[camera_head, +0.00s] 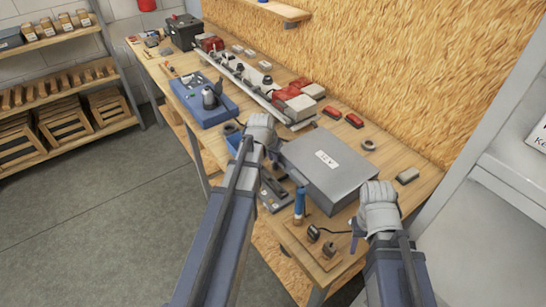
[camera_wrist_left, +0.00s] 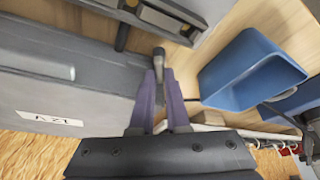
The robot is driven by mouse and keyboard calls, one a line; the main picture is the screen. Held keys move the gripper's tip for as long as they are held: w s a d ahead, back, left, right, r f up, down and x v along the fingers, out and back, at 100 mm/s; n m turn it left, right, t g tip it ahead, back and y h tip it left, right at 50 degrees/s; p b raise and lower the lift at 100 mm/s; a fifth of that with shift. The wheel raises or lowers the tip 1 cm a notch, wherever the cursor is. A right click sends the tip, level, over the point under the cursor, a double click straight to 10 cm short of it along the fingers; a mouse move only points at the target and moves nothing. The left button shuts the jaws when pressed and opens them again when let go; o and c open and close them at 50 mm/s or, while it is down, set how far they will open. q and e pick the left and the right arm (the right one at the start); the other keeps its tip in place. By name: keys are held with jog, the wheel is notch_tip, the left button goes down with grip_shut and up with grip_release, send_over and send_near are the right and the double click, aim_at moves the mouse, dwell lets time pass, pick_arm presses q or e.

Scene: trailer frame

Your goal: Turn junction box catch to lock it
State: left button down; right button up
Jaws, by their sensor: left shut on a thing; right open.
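The junction box (camera_head: 325,165) is a closed grey box with a 12V label, lying on the workbench. In the left wrist view its grey side (camera_wrist_left: 70,95) fills the left. A small dark grey catch (camera_wrist_left: 158,62) stands out at the box's edge. My left gripper (camera_wrist_left: 160,76) has its purple fingers close together, shut on the catch at their tips. In the head view my left gripper (camera_head: 274,156) is at the box's left edge, and the catch is hidden there. My right gripper (camera_head: 354,238) is open and empty, near the box's front right corner.
A blue bin (camera_wrist_left: 250,70) stands close beside my left fingers. A blue-handled tool (camera_head: 300,203) and small dark parts (camera_head: 322,240) lie in front of the box. A rail with red and white parts (camera_head: 295,103) runs behind. The chipboard wall (camera_head: 400,70) bounds the bench.

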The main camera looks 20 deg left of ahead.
pick_arm(q)
jog(key=c, duration=1.2)
grip_release()
jog(key=p+v, duration=0.7)
jog(key=v, duration=0.1)
pick_arm(e)
notch_tip(320, 180, up, 7)
pick_arm(q)
jog(key=shift+o, duration=0.2)
jog(key=shift+f, duration=0.1)
